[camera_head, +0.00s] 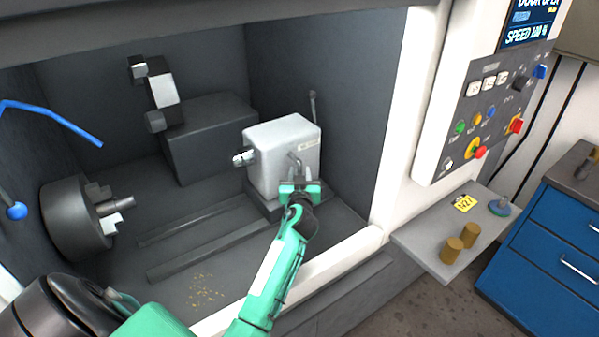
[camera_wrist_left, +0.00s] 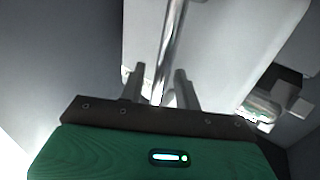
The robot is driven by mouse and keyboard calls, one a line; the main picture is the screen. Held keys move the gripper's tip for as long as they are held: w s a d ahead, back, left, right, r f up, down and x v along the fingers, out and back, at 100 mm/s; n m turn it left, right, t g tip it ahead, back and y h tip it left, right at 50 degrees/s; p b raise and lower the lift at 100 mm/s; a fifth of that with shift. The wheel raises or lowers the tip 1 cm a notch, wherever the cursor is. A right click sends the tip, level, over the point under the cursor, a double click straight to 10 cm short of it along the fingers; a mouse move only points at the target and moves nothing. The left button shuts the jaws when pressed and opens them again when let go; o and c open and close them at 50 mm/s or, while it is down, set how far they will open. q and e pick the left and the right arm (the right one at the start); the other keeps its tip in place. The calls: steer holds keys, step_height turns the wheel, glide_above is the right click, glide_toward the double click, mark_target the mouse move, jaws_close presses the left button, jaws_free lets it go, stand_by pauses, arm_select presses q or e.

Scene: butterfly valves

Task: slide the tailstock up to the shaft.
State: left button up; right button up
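The tailstock (camera_head: 270,165) is a light grey block on a dark base at the right of the machine's inside. Its metal tip (camera_head: 243,159) points left. The short shaft (camera_head: 118,204) sticks out of the dark chuck (camera_head: 72,222) at the left, with a wide gap between it and the tip. My left gripper (camera_head: 300,187) is at the tailstock's front, below a small lever (camera_head: 295,158). In the left wrist view, its fingers (camera_wrist_left: 161,88) are apart, with the shiny lever rod (camera_wrist_left: 168,45) between them and gaps on both sides. My right gripper is not visible.
Rails (camera_head: 200,245) run along the machine floor between chuck and tailstock. A dark turret (camera_head: 160,88) stands behind. The white door frame (camera_head: 335,262) edges the opening. A control panel (camera_head: 490,105), a shelf with brass pieces (camera_head: 460,242) and blue drawers (camera_head: 555,250) are at the right.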

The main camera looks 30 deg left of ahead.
arm_select(q)
steer(key=shift+w+a, duration=0.1)
jaws_close()
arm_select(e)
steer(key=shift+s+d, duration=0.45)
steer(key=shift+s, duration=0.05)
